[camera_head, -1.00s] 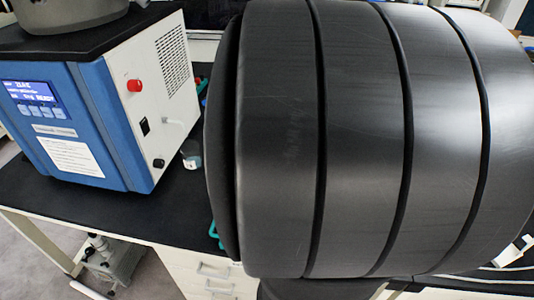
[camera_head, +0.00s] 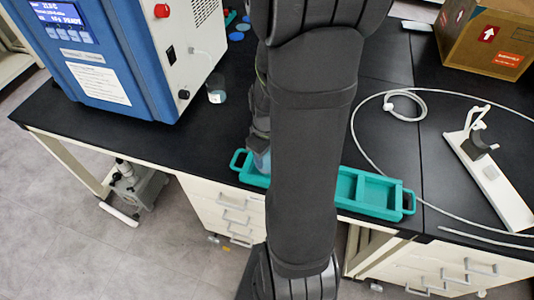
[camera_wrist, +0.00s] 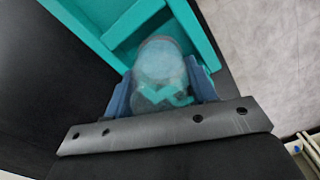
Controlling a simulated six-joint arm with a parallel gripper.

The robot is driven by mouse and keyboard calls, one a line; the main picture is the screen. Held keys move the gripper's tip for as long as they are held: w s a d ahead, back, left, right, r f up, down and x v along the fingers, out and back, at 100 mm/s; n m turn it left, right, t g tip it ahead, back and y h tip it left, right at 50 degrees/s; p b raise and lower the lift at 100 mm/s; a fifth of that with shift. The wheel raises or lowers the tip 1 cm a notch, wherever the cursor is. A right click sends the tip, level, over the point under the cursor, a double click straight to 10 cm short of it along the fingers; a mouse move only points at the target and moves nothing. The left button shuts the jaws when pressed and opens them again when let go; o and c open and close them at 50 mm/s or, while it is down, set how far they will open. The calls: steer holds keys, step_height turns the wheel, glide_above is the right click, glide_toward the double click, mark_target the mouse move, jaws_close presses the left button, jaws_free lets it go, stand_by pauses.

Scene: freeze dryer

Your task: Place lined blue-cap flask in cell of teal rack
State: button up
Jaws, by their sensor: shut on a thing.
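The teal rack (camera_head: 376,209) lies along the front edge of the black bench, with its middle hidden behind my arm. Its right cells look empty. My gripper (camera_wrist: 162,88) is shut on a translucent flask (camera_wrist: 160,66), seen end-on in the wrist view between the two bluish fingers. The flask is over or at the rack's cells, and the rack (camera_wrist: 198,32) shows beyond it; I cannot tell how deep it sits. In the head view a pale bluish part of the flask (camera_head: 262,160) shows at the rack's left end. Its cap and lines cannot be made out.
A blue and white freeze dryer (camera_head: 110,75) stands at the left, with a small glass vessel (camera_head: 216,92) beside it. Blue discs (camera_head: 236,36) lie behind. A cardboard box (camera_head: 480,40), a white stand (camera_head: 490,175) and a looped cable (camera_head: 405,93) are at the right.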

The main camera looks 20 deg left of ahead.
steer(key=shift+f, duration=0.45)
steer(key=shift+f, duration=0.15)
steer(key=o, duration=1)
steer(key=shift+o, duration=0.2)
step_height(320, 180, up, 12)
steer(key=shift+r, duration=0.2)
